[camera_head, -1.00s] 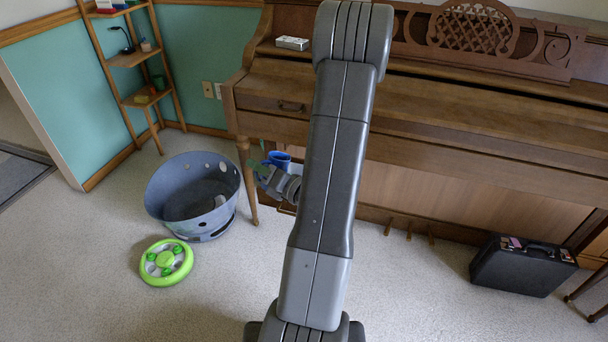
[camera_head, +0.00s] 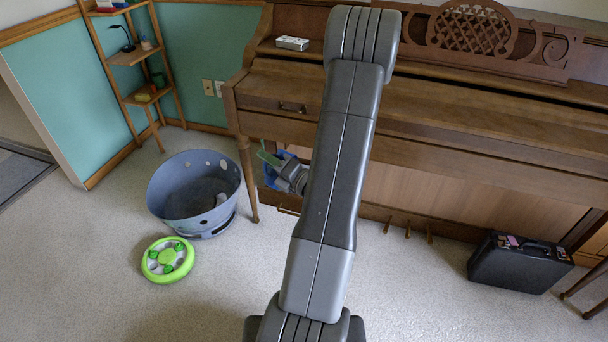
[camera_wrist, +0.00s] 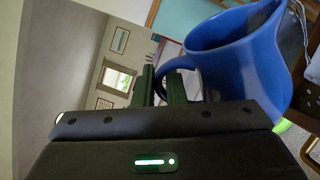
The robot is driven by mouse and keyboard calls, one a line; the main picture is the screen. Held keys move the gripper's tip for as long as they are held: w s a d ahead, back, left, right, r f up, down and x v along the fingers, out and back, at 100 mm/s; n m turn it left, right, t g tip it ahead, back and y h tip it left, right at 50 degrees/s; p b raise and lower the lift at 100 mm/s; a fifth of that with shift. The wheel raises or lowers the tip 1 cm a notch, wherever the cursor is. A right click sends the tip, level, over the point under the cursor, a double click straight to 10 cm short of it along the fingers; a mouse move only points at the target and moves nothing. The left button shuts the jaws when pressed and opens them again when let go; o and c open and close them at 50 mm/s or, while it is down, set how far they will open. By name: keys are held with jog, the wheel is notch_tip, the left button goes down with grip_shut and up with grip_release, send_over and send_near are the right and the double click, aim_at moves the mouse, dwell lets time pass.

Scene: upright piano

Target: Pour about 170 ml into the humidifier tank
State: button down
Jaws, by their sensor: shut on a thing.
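A blue jug (camera_wrist: 245,65) with a loop handle fills the upper right of the wrist view. My gripper (camera_wrist: 163,88) is shut on its handle, with dark green fingers at the handle's side. In the head view my gripper (camera_head: 268,159) shows left of my arm, low in front of the piano's left end. Only bits of the blue jug (camera_head: 273,181) show around it there. I cannot make out the humidifier tank in either view.
The brown piano (camera_head: 450,130) spans the back, its left leg (camera_head: 248,180) close to my gripper. A grey-blue tub (camera_head: 172,203) and a green round toy (camera_head: 167,260) lie left on the carpet. A black case (camera_head: 518,264) stands right. A shelf (camera_head: 135,58) is back left.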

aim_at(282, 154)
jog(key=shift+w+d+r+m, duration=0.15)
jog(key=shift+w+d+m, duration=0.4)
jog(key=shift+m, duration=0.15)
dwell(0.4)
jog(key=shift+w+d+m+t+p, duration=0.15)
jog(key=shift+w+m+t+p, duration=0.1)
jog(key=shift+m, duration=0.3)
jog(key=shift+w+d+m+t+p, duration=0.15)
jog(key=shift+m+p, duration=0.1)
jog(key=shift+m, duration=0.3)
jog(key=shift+w+d+f+m, duration=0.3)
jog(key=shift+f+m, duration=0.15)
jog(key=shift+m, duration=0.55)
dwell(0.5)
jog(key=shift+w+d+f+m+t+h, duration=0.3)
jog(key=shift+w+d+m+t, duration=0.2)
jog(key=shift+m, duration=0.5)
jog(key=shift+w+d+r+p, duration=0.15)
jog(key=shift+r+p, duration=0.05)
jog(key=shift+p, duration=0.1)
jog(key=shift+w+d+m+p, duration=0.2)
jog(key=shift+m+p, duration=0.15)
jog(key=shift+m, duration=0.05)
jog(key=shift+w+d+r+m+p, duration=0.25)
jog(key=shift+m+p, duration=0.35)
jog(key=shift+p, duration=0.35)
